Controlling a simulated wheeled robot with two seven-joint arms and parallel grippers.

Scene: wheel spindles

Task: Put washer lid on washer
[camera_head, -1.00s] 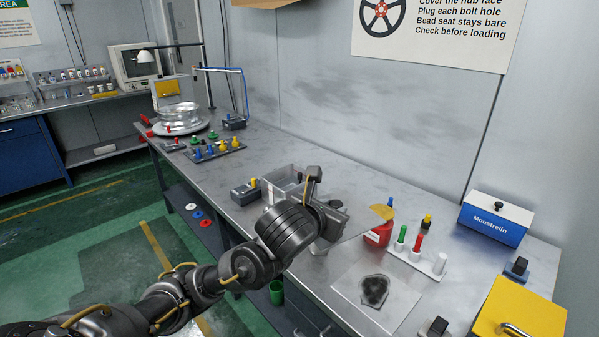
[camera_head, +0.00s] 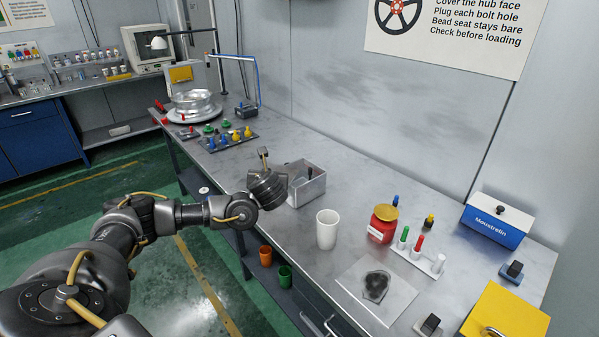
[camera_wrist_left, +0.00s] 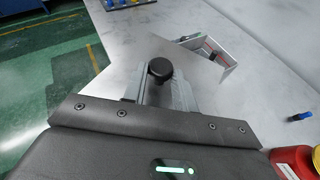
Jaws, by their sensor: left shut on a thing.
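The washer lid is a flat grey plate (camera_wrist_left: 192,66) with a round black knob (camera_wrist_left: 160,68). My left gripper (camera_wrist_left: 160,92) is shut on that knob in the left wrist view. The washer appears to be the open grey metal box (camera_head: 313,190) on the bench, with a dark upright piece inside. It also shows in the left wrist view (camera_wrist_left: 229,68), partly behind the lid's edge. In the head view my left gripper is just left of the box, and my wrist hides its fingers and most of the lid. My right gripper is not in view.
A white cup (camera_head: 327,232) and a red jar with a yellow top (camera_head: 383,224) stand right of the box. Farther right are a rack of coloured pegs (camera_head: 418,252), a stained sheet (camera_head: 352,290) and a blue box (camera_head: 494,226). A peg tray (camera_head: 228,141) lies farther back.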

